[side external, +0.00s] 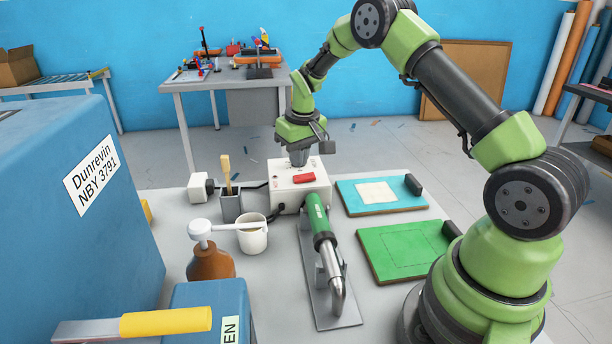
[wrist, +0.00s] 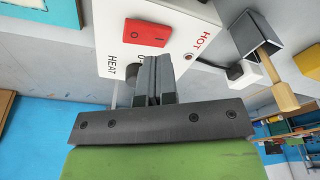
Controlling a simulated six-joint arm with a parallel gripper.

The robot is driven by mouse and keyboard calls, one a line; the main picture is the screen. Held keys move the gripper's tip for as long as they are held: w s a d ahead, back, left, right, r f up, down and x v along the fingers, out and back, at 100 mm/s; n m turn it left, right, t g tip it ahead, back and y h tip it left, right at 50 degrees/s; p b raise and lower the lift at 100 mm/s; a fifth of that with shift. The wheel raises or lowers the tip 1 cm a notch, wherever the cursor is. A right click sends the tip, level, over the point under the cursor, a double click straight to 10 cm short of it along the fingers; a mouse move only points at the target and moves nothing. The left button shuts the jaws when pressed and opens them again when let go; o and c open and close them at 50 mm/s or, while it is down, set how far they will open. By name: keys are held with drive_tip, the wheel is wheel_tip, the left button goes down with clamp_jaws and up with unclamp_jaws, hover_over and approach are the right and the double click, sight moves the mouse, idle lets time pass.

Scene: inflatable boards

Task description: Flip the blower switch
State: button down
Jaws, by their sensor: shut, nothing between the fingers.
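The white control box (side external: 287,197) stands at the middle of the table, with a red rocker switch (side external: 304,178) on its top. In the wrist view the red switch (wrist: 147,33) lies just beyond my fingertips. The white panel (wrist: 178,45) also carries the words HEAT and HOT. A dark knob (wrist: 131,75) is partly hidden behind my fingers. My gripper (side external: 298,161) is shut and empty, pointing down over the back part of the box top. In the wrist view my gripper (wrist: 157,60) is close to the switch; whether it touches the panel cannot be told.
A green-handled blower (side external: 316,215) rests on a metal stand in front of the box. Blue (side external: 350,205) and green (side external: 385,255) boards lie to the right. A white mug (side external: 253,239), a brush holder (side external: 231,207) and a brown bottle (side external: 210,263) stand to the left.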

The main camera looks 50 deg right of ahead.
drive_tip(key=shift+r, duration=2.05)
wheel_tip(320, 180, up, 9)
drive_tip(key=t, duration=0.1)
hover_over(299, 178)
drive_tip(key=s+a, duration=0.3)
drive_tip(key=a, duration=0.2)
drive_tip(key=s+a+r+t, duration=0.2)
drive_tip(key=s+a+r, duration=0.3)
drive_tip(key=s+r, duration=0.2)
drive_tip(key=s+a+t+y, duration=0.1)
drive_tip(key=s+a, duration=0.2)
drive_tip(key=s, duration=0.4)
drive_tip(key=s+a+m+t+y, duration=0.1)
drive_tip(key=s+a, duration=0.2)
drive_tip(key=s, duration=0.5)
drive_tip(key=shift+s+r, duration=0.1)
